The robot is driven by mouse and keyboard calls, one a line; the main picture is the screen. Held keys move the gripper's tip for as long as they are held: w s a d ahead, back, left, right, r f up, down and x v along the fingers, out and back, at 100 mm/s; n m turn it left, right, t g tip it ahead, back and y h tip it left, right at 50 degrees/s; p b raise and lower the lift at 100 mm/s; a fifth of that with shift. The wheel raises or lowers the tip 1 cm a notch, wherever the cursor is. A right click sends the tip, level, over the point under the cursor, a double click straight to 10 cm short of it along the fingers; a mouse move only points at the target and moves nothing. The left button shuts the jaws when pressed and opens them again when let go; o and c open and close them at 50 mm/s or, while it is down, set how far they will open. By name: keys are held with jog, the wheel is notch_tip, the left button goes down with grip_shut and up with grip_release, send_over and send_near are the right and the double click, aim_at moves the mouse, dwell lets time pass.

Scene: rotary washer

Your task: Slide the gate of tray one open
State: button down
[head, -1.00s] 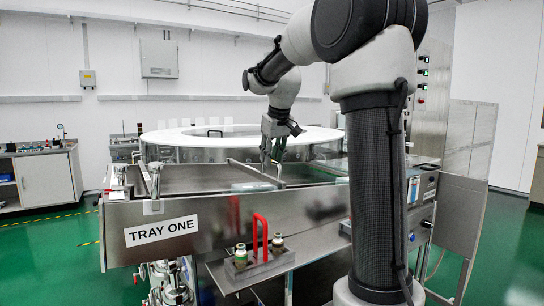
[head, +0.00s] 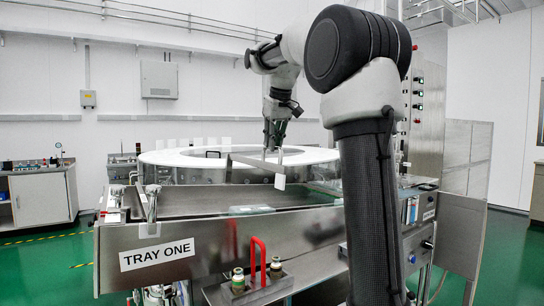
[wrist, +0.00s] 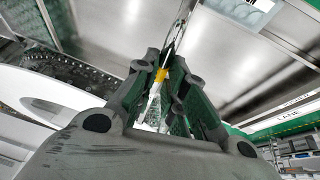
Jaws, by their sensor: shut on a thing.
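Tray one (head: 190,239) is a long steel tray with a "TRAY ONE" label on its front side. Its gate (head: 250,161) is a thin steel plate that shows edge-on above the tray's far side, with a small pale piece at its right end. My gripper (head: 273,150) points down and is shut at the gate's upper edge. In the wrist view my fingers (wrist: 170,80) close around a thin metal handle (wrist: 177,38), with a yellow bit between them. The gate's lower edge and its contact with the tray are hard to make out.
A large white ring-shaped rotary table (head: 180,157) stands behind the tray. A red handle (head: 258,256) and small vials (head: 276,266) sit on a shelf in front. A steel cabinet (head: 428,120) stands at the right.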

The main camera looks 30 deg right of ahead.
jog(key=shift+r, duration=0.35)
jog(key=c, duration=1.8)
grip_release()
jog(key=o, duration=0.3)
jog(key=shift+f, duration=0.1)
jog(key=v, duration=1.2)
